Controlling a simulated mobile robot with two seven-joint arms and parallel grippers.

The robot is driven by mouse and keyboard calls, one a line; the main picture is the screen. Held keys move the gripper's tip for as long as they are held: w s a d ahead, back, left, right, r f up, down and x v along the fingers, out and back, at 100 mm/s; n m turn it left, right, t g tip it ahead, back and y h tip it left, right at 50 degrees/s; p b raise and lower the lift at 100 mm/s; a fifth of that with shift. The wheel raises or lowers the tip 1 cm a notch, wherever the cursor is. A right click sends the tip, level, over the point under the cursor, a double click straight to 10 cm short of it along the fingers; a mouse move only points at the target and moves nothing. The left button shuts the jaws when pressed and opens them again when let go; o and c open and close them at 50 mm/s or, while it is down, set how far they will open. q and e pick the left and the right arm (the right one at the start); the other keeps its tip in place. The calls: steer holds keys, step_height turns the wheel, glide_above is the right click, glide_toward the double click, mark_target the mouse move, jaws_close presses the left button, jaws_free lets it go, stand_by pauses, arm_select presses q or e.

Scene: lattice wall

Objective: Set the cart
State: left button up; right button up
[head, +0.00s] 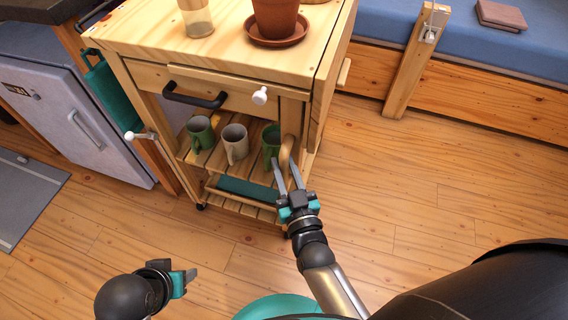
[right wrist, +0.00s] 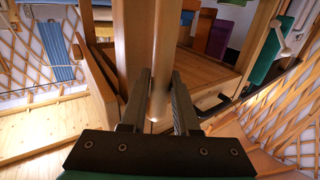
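The wooden cart (head: 225,50) stands in the upper middle of the head view. Its front has a drawer with a dark handle (head: 195,97) and a white knob (head: 260,96). My right gripper (head: 287,164) is at the cart's right front, its fingers apart. A rounded light wooden piece (head: 286,151) is at its tips. In the right wrist view a round wooden bar (right wrist: 162,70) stands between the open fingers (right wrist: 160,100); I cannot tell whether they touch it. My left gripper (head: 183,280) is low over the floor, away from the cart; its opening is unclear.
Mugs (head: 235,143) stand on the cart's shelf. A potted plant's pot (head: 276,18) and a glass jar (head: 196,18) are on top. A green cloth (head: 102,90) hangs left, beside a grey fridge (head: 75,115). A blue-topped bench (head: 470,45) is at the right; the floor (head: 400,170) before it is clear.

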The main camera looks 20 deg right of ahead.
jaws_close()
stand_by(1.1)
